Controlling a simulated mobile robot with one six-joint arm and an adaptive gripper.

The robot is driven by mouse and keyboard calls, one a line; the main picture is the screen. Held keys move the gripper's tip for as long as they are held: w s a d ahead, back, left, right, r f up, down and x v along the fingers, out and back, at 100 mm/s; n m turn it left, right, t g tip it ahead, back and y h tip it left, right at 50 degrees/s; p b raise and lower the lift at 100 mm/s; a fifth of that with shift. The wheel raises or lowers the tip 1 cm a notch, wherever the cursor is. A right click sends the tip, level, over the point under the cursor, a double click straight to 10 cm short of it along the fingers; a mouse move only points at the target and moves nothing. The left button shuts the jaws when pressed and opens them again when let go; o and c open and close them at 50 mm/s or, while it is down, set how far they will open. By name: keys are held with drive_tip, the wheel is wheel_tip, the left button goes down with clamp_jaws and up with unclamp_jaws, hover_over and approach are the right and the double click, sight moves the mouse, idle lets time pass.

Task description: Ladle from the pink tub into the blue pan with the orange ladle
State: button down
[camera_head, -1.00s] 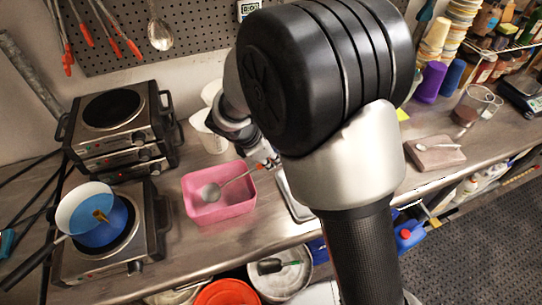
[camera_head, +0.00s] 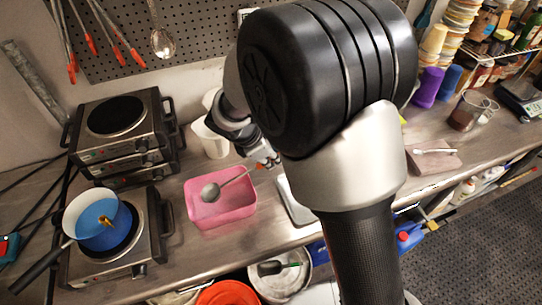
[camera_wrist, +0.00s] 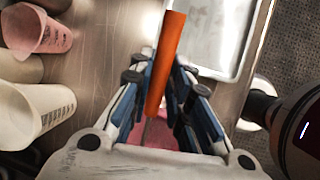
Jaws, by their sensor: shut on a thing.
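My gripper (camera_head: 267,160) (camera_wrist: 163,77) is shut on the orange handle of the ladle (camera_wrist: 168,50). In the head view the ladle's grey metal bowl (camera_head: 210,192) lies within the outline of the pink tub (camera_head: 222,216). I cannot tell how high it is over the tub's floor or what it holds. Part of the tub shows pink between my fingers in the wrist view (camera_wrist: 158,132). The blue pan (camera_head: 92,228) sits on a hotplate at the left, with its dark handle towards the lower left and a small yellow-brown item in it.
Stacked hotplates (camera_head: 118,125) stand behind the pan. White jugs (camera_head: 212,140) stand behind the tub, and a metal tray (camera_head: 296,205) lies to its right. Buckets (camera_head: 228,294) stand below the counter's front edge. Bare counter lies between hotplate and tub. My arm hides the middle.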

drive_tip(key=shift+r+p, duration=2.05)
drive_tip(key=shift+r, duration=0.45)
drive_tip(key=shift+r+g+y+p, duration=0.3)
drive_tip(key=shift+r+y+p, duration=0.55)
drive_tip(key=shift+p, duration=2.4)
drive_tip(key=shift+y+p, duration=0.65)
drive_tip(key=shift+p, duration=1.65)
